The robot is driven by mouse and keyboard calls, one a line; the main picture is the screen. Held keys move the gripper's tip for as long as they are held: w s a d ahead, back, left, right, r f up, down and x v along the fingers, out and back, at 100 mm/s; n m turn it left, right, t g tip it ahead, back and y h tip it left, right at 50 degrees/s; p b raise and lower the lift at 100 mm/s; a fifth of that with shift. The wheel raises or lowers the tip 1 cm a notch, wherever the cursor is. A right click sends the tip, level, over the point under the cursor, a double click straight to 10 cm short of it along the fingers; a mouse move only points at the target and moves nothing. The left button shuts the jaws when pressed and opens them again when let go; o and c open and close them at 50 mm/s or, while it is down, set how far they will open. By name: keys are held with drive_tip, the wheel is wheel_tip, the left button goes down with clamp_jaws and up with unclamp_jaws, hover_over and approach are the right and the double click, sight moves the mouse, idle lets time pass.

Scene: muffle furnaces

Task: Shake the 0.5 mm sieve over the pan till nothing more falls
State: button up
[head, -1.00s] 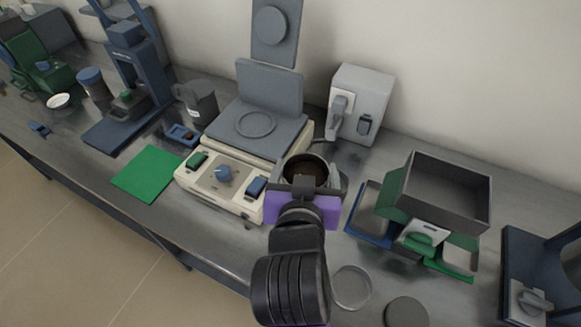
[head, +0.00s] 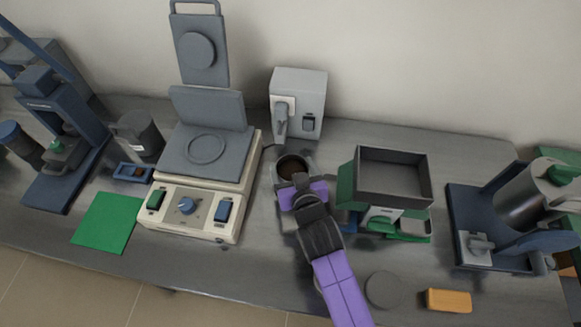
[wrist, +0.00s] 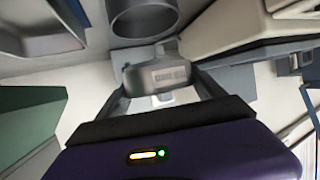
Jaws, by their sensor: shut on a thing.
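My gripper (head: 297,182) is shut on a grey labelled block (wrist: 160,76), which sits between its fingers in the wrist view. In the head view a round grey vessel with dark brown material inside (head: 292,167) is just beyond the fingertips, and it looks like the sieve. A grey cylinder wall (wrist: 143,18) shows beyond the block in the wrist view. I cannot read the label or see the sieve's mesh. I cannot identify the pan for sure; my arm covers part of the bench below. No falling grains are visible.
A grey wall-side box (head: 299,100) is behind. A green-sided grey open bin (head: 390,178) stands close on the right. A grey disc (head: 384,290) and orange block (head: 449,300) lie at the front right.

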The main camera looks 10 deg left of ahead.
drive_tip(key=shift+f+b, duration=1.5)
drive_tip(key=shift+f, duration=0.35)
drive_tip(key=shift+d, duration=0.15)
drive_tip(key=shift+d+p, duration=0.45)
drive_tip(key=shift+d, duration=0.1)
